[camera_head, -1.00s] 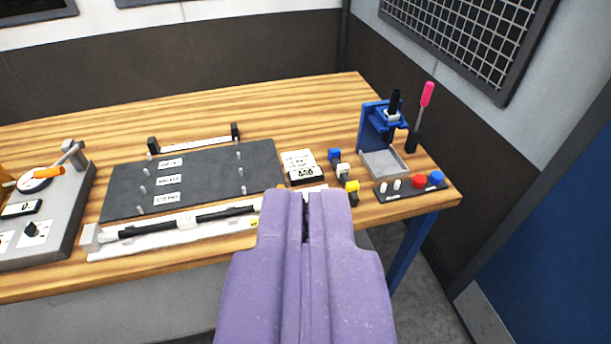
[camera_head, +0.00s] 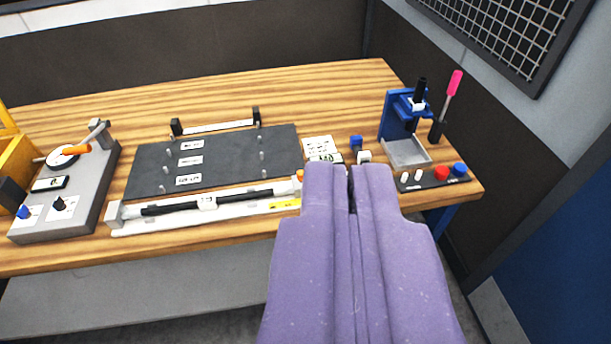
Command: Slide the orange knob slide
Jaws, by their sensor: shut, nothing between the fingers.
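A long slide (camera_head: 250,207) with a white base and a black rod lies along the table's front. A small orange piece (camera_head: 299,176), perhaps its knob, shows at its right end, just left of my gripper; the rest of it is partly hidden. My purple gripper (camera_head: 350,170) is shut and empty. Its tips appear over the table's front area, right of the slide's end. I cannot tell how high they are or whether they touch anything.
A dark board (camera_head: 215,163) with pegs lies behind the slide. A grey gauge box (camera_head: 75,190) with an orange lever (camera_head: 77,149) stands left. At right are a blue press (camera_head: 400,115), a button strip (camera_head: 428,181) and a pink-handled tool (camera_head: 454,84).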

